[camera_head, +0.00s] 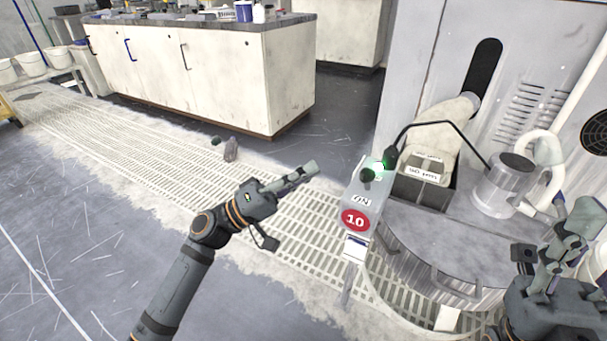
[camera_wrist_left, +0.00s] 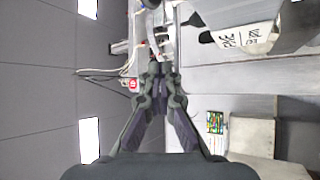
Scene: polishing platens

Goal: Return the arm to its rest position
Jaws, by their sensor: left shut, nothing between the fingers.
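My left arm comes in from the lower left in the head view. Its gripper (camera_head: 308,171) points up and to the right, over the floor grating and left of the control post. The fingers are together with nothing between them. In the left wrist view the fingertips (camera_wrist_left: 160,70) also meet, and they are empty. My right gripper (camera_head: 585,212) shows at the right edge of the head view, beside the round polishing platen (camera_head: 440,255). Its fingers overlap, so I cannot tell whether it is open or shut.
A grey control post (camera_head: 367,190) with a green light and a red "10" stands close right of my left gripper. A white cabinet (camera_head: 215,80) is at the back. Floor grating (camera_head: 120,125) on the left is mostly clear.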

